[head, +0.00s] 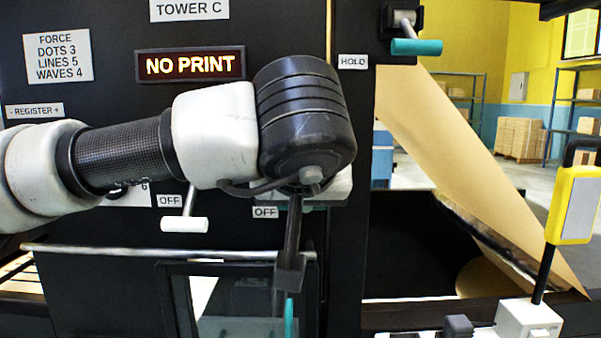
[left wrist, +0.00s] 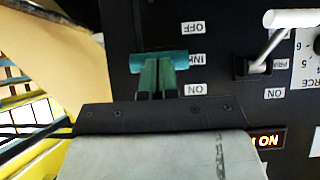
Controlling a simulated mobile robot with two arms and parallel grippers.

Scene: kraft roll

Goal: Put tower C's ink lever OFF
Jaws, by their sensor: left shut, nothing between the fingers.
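The ink lever has a teal bar handle (left wrist: 139,63), seen in the left wrist view, whose picture is upside down. The handle appears level with the INK label (left wrist: 190,57), between the OFF label (left wrist: 190,28) and the ON label (left wrist: 193,89). My left gripper (left wrist: 158,66) is shut and empty, its green fingertips at the middle of the handle. Contact is not clear. The TOWER C plate (head: 189,9) is above. My right gripper is out of view.
A white print lever (head: 184,224) points down beside the ink lever. The sign (head: 190,65) reads NO PRINT. A metal rail (head: 130,252) and a glazed panel (head: 240,325) lie below. A teal HOLD handle (head: 416,47) and a brown paper web (head: 455,135) are to the right.

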